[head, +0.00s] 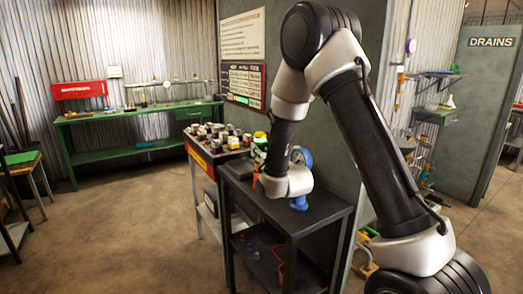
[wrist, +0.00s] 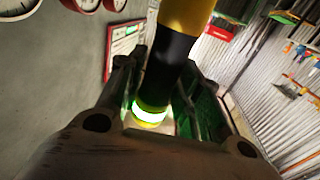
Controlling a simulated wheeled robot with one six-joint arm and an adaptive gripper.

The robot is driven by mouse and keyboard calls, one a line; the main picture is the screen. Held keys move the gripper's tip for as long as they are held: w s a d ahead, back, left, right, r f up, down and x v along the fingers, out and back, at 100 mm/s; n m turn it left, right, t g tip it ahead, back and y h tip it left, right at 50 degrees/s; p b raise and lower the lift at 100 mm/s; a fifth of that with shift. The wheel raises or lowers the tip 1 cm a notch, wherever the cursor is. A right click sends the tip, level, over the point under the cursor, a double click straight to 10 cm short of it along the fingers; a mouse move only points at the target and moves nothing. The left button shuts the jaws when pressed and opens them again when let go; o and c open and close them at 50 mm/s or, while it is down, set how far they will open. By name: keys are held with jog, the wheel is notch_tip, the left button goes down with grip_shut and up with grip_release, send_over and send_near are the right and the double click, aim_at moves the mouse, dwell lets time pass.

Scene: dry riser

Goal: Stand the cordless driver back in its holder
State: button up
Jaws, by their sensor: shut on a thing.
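A black cylindrical body with a yellow upper part, which looks like the cordless driver (wrist: 172,60), stands between the two fingers of my gripper (wrist: 163,72) in the wrist view. A glowing yellow-green ring is at its lower end. The fingers are shut on it. In the head view my arm reaches down over a dark bench, and its wrist hides most of my gripper. A yellow-green top of the held thing (head: 260,137) shows just left of the wrist. I cannot pick out the holder for certain.
The dark bench (head: 325,212) has a blue object (head: 299,203) near its front and an orange object (head: 256,178) at its left. A green workbench (head: 140,116) stands at the back left.

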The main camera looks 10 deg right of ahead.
jog(key=shift+f, duration=0.8)
jog(key=o, duration=1.2)
jog(key=shift+f, duration=0.1)
